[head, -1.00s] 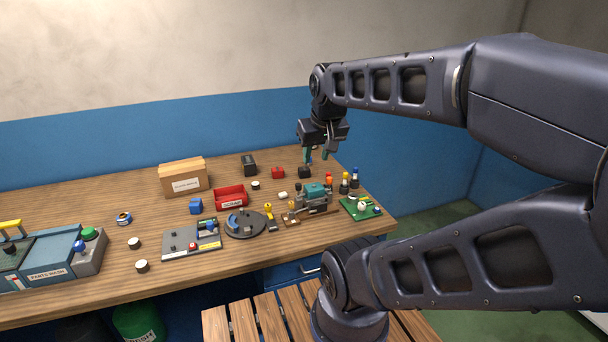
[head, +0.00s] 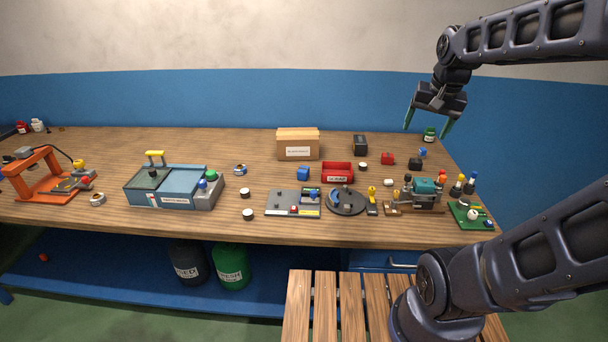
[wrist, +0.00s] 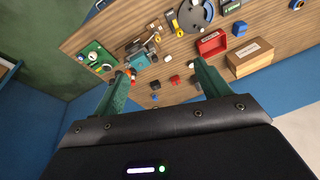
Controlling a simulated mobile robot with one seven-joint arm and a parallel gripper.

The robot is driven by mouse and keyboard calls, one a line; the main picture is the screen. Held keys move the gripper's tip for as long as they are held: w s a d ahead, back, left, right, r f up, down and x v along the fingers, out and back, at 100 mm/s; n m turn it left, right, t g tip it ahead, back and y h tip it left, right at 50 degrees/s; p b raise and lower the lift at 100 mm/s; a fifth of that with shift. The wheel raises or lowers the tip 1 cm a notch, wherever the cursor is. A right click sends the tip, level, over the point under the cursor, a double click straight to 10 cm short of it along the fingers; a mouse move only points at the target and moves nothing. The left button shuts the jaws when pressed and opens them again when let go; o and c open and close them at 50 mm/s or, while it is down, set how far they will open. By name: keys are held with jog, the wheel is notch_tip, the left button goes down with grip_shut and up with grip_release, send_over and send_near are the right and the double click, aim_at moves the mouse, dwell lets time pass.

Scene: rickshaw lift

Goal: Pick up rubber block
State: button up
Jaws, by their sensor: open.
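My gripper (head: 427,126) is open and empty, raised above the right back part of the workbench in the head view. Its two teal fingers also frame the wrist view (wrist: 161,70). A small black block (head: 415,163) lies on the bench below it, right of a small red block (head: 387,159). The black block also shows between the fingers in the wrist view (wrist: 155,85). A small blue piece (head: 422,152) lies just behind it. No label says which piece is the rubber block; the small black one may be it. The gripper touches nothing.
A cardboard box (head: 298,146), a red bin (head: 338,174) and a taller black object (head: 360,145) stand left of the blocks. A teal vise-like fixture (head: 426,190) and a green board (head: 470,215) stand in front. The back left of the bench is mostly clear.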

jog(key=w+a+f+m+g, duration=0.15)
jog(key=w+a+m, duration=0.4)
jog(key=w, duration=0.75)
jog(key=m+g+h, duration=0.3)
jog(key=m+h, duration=0.2)
jog(key=m, duration=0.7)
send_over(303, 169)
jog(key=a, duration=0.4)
notch_tip(303, 169, down, 26)
jog(key=x, duration=0.4)
jog(key=shift+w+d+f, duration=0.25)
jog(key=shift+d, duration=0.1)
jog(key=shift+w+x, duration=0.15)
jog(key=shift+x, duration=1.15)
jog(key=shift+w+x, duration=0.2)
jog(key=shift+x, duration=1.15)
jog(key=c, duration=1.1)
